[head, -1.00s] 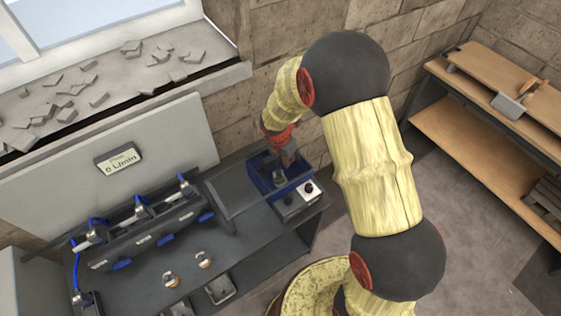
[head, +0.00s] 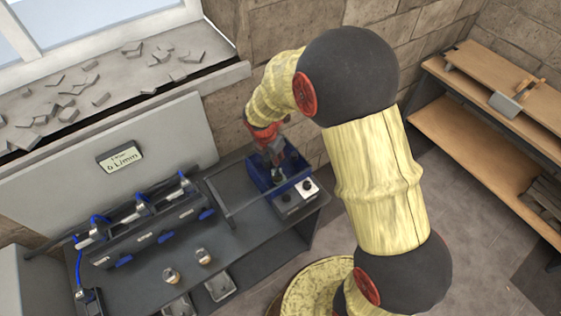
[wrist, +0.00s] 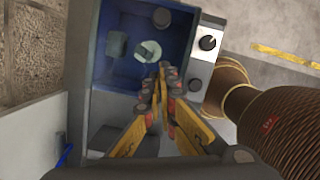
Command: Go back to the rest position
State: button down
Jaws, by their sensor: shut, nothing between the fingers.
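My gripper (head: 277,160) is over the blue-walled box (head: 297,162) at the right end of the dark bench. In the wrist view the fingers of my gripper (wrist: 161,75) are together with nothing between them. They are above the near right part of the blue box (wrist: 108,70). Inside the box are a pale round disc (wrist: 147,52) with a small fitting on it, a grey block and a round knob. Whether the fingertips touch anything in the box I cannot tell.
A control panel (head: 306,190) with a dark knob adjoins the box. A display (head: 120,156) is on the back panel. Wooden shelves (head: 470,130) stand at right, across open floor.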

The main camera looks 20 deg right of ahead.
jog(key=shift+v, duration=2.2)
jog(key=shift+s+a, duration=0.1)
jog(key=shift+s, duration=0.05)
jog(key=s+r+m+t+b, duration=0.1)
jog(key=s+r+m+b, duration=0.2)
jog(key=s+m, duration=0.5)
jog(key=s+d+r+m+t+y+b, duration=0.1)
jog(key=s+r+m+b, duration=0.3)
jog(key=s+m+b, duration=0.2)
jog(key=s+d+r+m+t+y+b, duration=0.1)
jog(key=s+r+m+b, duration=0.3)
jog(key=s+m, duration=0.6)
jog(key=shift+d+t, duration=0.25)
jog(key=shift+t, duration=0.35)
jog(key=shift+s, duration=0.1)
